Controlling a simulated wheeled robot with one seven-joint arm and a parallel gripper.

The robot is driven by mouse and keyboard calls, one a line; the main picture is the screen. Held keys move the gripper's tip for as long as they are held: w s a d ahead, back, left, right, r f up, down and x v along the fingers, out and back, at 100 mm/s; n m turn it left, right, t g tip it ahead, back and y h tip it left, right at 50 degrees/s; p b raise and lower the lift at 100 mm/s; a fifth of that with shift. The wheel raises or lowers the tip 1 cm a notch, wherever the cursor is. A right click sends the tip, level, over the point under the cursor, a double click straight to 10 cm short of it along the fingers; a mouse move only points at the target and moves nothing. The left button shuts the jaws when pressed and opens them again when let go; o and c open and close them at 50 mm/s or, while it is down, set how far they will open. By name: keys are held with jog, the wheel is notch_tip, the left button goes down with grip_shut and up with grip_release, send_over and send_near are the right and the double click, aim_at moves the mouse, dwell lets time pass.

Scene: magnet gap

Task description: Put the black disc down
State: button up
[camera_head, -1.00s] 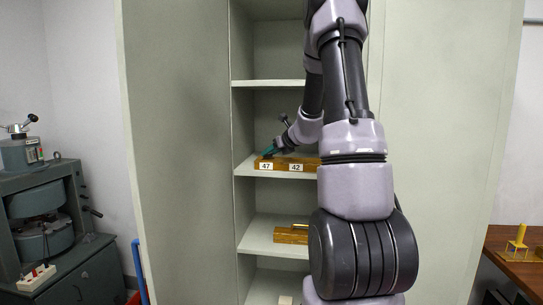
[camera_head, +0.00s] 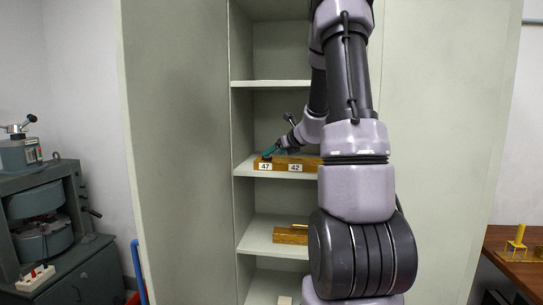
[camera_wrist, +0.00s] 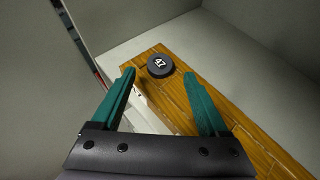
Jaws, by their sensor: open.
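My gripper (camera_wrist: 158,72) is open, with a teal finger on either side and the disc apart from both, just beyond the fingertips. In the head view my gripper (camera_head: 269,152) is over the left end of the wooden block (camera_head: 311,160), above the label 47. The disc is small and dark there, hard to tell from the gripper.
The block lies on a shelf (camera_head: 244,168) of an open grey-green cabinet (camera_head: 175,150); its front has labels 47 and 42. The cabinet's left wall is close to my gripper. Another wooden block (camera_head: 290,235) lies on the shelf below. A shelf (camera_head: 268,83) runs above.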

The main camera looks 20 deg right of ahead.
jog(key=v, duration=0.8)
jog(key=s+a+r+n+g+y, duration=0.2)
jog(key=s+a+r+n, duration=0.2)
jog(key=s+a+n, duration=0.35)
jog(key=s+a+r+n+g+y, duration=0.1)
jog(key=s+a+r+n+g, duration=0.3)
jog(key=a+n, duration=0.6)
jog(key=s+a+n+t+h, duration=0.1)
jog(key=s+a+n+h, duration=0.1)
jog(key=s+n, duration=1)
jog(key=s+h, duration=0.1)
jog(key=s, duration=0.2)
jog(key=shift+a+f, duration=0.25)
jog(key=shift+f, duration=0.1)
